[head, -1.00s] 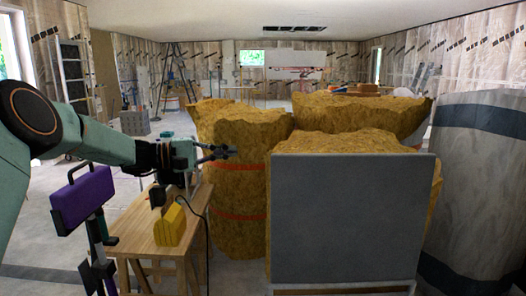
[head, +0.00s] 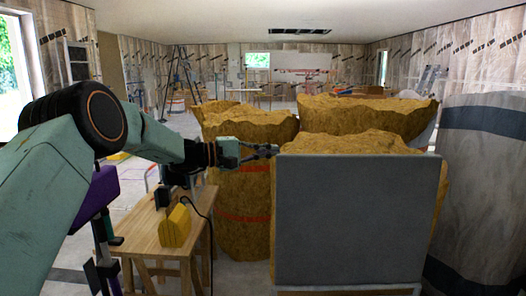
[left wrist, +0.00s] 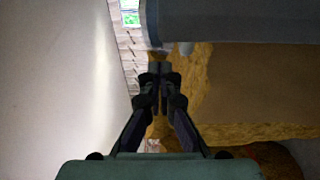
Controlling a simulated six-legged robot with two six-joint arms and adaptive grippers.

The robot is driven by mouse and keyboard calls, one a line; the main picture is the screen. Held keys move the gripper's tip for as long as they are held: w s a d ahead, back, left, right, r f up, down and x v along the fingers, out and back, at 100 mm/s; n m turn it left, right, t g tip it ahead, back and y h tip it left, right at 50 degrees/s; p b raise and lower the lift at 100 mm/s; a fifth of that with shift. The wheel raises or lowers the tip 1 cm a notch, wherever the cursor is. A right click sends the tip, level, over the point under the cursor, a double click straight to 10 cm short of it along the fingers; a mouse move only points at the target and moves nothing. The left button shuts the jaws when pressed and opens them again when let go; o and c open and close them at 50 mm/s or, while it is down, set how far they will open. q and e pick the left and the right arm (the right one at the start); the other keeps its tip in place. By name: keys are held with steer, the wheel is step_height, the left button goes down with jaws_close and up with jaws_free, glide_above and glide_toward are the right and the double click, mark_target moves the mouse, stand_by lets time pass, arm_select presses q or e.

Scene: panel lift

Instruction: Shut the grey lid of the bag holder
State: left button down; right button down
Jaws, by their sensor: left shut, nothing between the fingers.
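The grey lid (head: 350,222) shows in the head view as a flat, upright square panel in front of a yellow wool-like bulk (head: 345,144). A grey panel edge, which looks like the lid (left wrist: 235,22), crosses the top of the left wrist view. My left gripper (head: 272,151) is shut and empty at the lid's upper left corner. In the left wrist view its fingertips (left wrist: 160,69) are together just below the panel edge; I cannot tell whether they touch it. The rest of the holder is mostly hidden behind the lid. My right gripper is not in view.
A wooden table (head: 150,225) with a yellow block (head: 175,227) stands left of the lid. Yellow bulks (head: 245,185) stand close behind and left. A large grey wrapped roll (head: 480,200) stands close on the right.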

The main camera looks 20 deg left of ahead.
arm_select(q)
steer(key=shift+s+d+r, duration=0.1)
steer(key=shift+s+d, duration=0.15)
steer(key=shift+s, duration=0.35)
steer(key=shift+s+d, duration=0.2)
steer(key=shift+s, duration=0.4)
steer(key=shift+a, duration=0.15)
